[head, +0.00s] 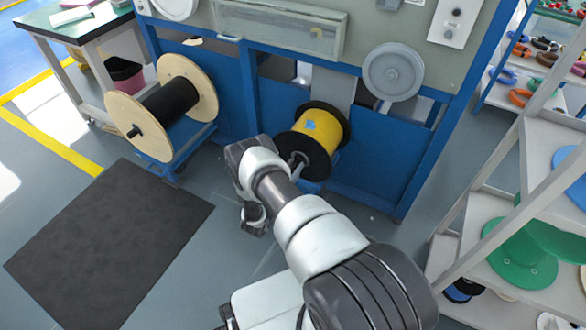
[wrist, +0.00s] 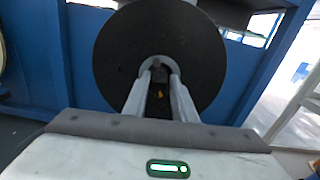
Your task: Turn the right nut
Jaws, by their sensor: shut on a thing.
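The right nut (wrist: 158,70) is at the centre of a black spool flange (wrist: 205,65) in the wrist view. It is mostly hidden between my fingers, so its turn angle cannot be told. My gripper (wrist: 157,82) has its two light fingers on either side of the nut and is shut on it. In the head view, my gripper (head: 298,161) reaches the near face of the spool with yellow cable (head: 325,127), and my arm hides part of the area in front of it.
A wooden spool with black cable (head: 170,100) stands left on the blue machine frame (head: 228,85). A dark mat (head: 105,240) lies on the floor at left. White shelves (head: 475,190) with green discs stand close at right.

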